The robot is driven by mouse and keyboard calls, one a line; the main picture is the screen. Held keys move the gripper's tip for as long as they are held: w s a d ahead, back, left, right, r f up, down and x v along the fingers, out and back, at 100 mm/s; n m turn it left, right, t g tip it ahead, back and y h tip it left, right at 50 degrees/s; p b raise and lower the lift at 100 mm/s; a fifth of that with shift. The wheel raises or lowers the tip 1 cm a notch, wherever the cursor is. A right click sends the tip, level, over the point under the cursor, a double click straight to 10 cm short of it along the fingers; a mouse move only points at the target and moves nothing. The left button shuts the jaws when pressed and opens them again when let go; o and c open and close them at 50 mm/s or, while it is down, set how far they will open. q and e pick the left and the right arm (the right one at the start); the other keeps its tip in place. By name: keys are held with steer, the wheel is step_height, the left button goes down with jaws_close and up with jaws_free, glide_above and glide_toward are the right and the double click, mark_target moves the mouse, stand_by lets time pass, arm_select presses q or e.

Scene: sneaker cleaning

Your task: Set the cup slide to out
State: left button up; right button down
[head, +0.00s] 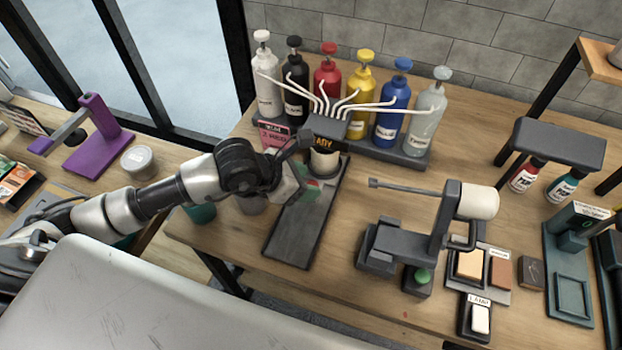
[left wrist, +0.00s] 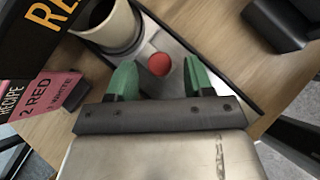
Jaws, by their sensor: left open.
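The cup slide is a long dark grey track (head: 287,238) on the wooden table, running from the front edge area back to the dispenser. A cream cup (head: 323,163) with a dark inside stands at its far end, under the black dispenser head (head: 327,128). The cup also shows in the left wrist view (left wrist: 122,28). Just in front of the cup is a red round knob (left wrist: 159,64) on a grey plate. My left gripper (head: 306,190) is over the track, its green fingertips (left wrist: 160,80) open on either side of the knob, not visibly touching it.
Several pump bottles (head: 327,75) with white tubes stand behind the dispenser. A pink recipe card (head: 273,136) is left of it. A grey machine with a white cylinder (head: 478,201) stands to the right. The track's near part is clear.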

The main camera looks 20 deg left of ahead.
arm_select(q)
steer(key=shift+x, duration=0.75)
steer(key=shift+w+f, duration=0.15)
steer(key=shift+f, duration=0.1)
steer(key=shift+d, duration=0.1)
steer(key=c, duration=0.5)
steer(key=shift+c, duration=1.1)
jaws_close()
arm_select(e)
steer(key=shift+w+r, duration=0.15)
steer(key=shift+w, duration=0.4)
